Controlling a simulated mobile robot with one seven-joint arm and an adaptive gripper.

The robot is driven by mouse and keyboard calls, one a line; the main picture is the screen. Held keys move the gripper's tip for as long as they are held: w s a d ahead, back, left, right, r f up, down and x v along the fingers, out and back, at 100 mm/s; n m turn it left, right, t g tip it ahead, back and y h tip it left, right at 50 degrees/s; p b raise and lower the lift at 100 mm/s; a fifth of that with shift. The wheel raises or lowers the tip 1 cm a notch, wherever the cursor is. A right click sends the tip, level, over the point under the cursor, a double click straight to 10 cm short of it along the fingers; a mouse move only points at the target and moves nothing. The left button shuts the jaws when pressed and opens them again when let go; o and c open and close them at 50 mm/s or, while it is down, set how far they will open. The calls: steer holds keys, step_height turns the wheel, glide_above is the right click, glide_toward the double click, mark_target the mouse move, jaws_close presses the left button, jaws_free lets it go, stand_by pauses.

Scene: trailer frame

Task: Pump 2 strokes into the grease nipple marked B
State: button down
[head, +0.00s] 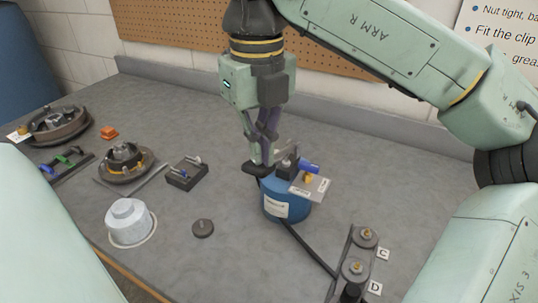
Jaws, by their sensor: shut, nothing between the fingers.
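A blue round grease pump (286,205) with a pale label stands in the middle of the bench. A dark block, a blue cylinder (309,166) and a small plate with a brass part (310,184) are at its top. My gripper (260,163) points down, shut and empty, at the pump's upper left, by a dark bar (257,169); I cannot tell whether they touch. A black hose (308,249) runs from the pump toward a dark bracket (340,264) at lower right. The bracket carries brass nipples with plates C (383,253) and D (375,287). I see no plate marked B.
Hub assemblies (126,162) (57,125), a dark block with pins (186,173), a white cap (130,221), a dark disc (203,228) and an orange block (109,133) lie on the left. The grey bench (400,180) is clear right of the pump.

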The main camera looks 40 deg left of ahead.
mark_target(257, 175)
steer(key=shift+s+d+f+b, duration=0.1)
steer(key=shift+s+f+b, duration=0.1)
steer(key=shift+f+b, duration=0.3)
steer(key=shift+s+f+b, duration=0.15)
steer(key=shift+f+b, duration=0.1)
steer(key=shift+f, duration=0.5)
steer(key=shift+s+f+b, duration=0.2)
steer(key=shift+f+b, duration=0.65)
steer(key=shift+f, duration=0.3)
steer(key=shift+f+b, duration=0.85)
steer(key=shift+f, duration=0.35)
